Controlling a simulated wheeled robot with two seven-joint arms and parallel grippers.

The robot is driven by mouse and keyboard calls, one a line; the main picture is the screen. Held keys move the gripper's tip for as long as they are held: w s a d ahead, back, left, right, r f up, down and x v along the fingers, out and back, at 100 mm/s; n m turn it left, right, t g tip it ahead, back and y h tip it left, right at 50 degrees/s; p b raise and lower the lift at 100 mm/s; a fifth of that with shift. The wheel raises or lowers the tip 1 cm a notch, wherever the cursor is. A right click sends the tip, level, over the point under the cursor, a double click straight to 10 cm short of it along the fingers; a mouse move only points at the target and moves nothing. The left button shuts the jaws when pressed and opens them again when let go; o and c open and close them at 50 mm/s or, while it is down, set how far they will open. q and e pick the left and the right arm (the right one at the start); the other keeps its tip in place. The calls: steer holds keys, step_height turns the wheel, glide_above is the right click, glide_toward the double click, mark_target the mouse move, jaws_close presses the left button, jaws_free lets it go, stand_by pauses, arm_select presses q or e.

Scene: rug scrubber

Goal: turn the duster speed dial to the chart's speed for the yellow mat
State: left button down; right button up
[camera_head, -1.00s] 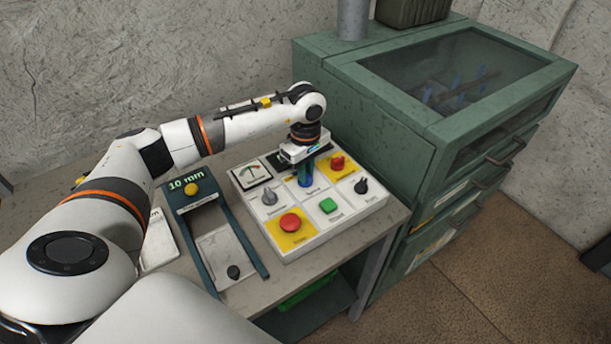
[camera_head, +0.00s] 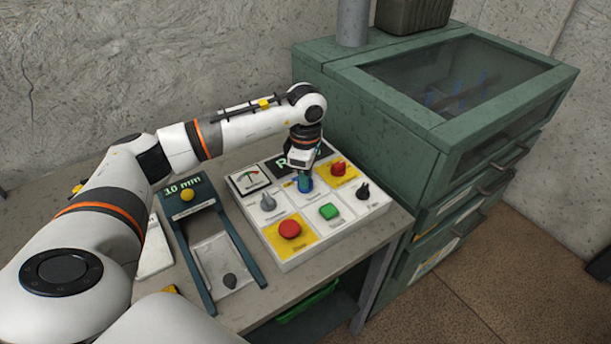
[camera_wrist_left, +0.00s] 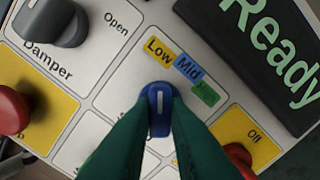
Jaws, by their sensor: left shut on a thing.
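The blue speed dial (camera_head: 305,184) stands on the white control panel (camera_head: 292,262). My left gripper (camera_head: 303,176) points down over it, its fingers shut on the dial's sides. In the left wrist view the dial (camera_wrist_left: 158,98) sits between the green fingertips (camera_wrist_left: 159,112). Its white mark points up the picture, toward the yellow Low label (camera_wrist_left: 159,50). The blue Mid label (camera_wrist_left: 188,67) and a green label (camera_wrist_left: 205,93), hard to read, lie to the right. I cannot make out a speed chart or a yellow mat. My right gripper is out of view.
A grey Damper knob (camera_wrist_left: 60,20), red buttons (camera_head: 290,229) and a green button (camera_head: 329,211) are close by. A dark display (camera_wrist_left: 265,50) reads Ready. A dark frame marked 10 mm (camera_head: 183,188) stands left; a green cabinet (camera_head: 400,130) stands right.

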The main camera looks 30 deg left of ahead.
arm_select(q)
steer(key=shift+w+r, duration=0.1)
steer(key=c, duration=1.4)
jaws_free()
step_height(320, 180, up, 12)
steer(key=b, duration=0.2)
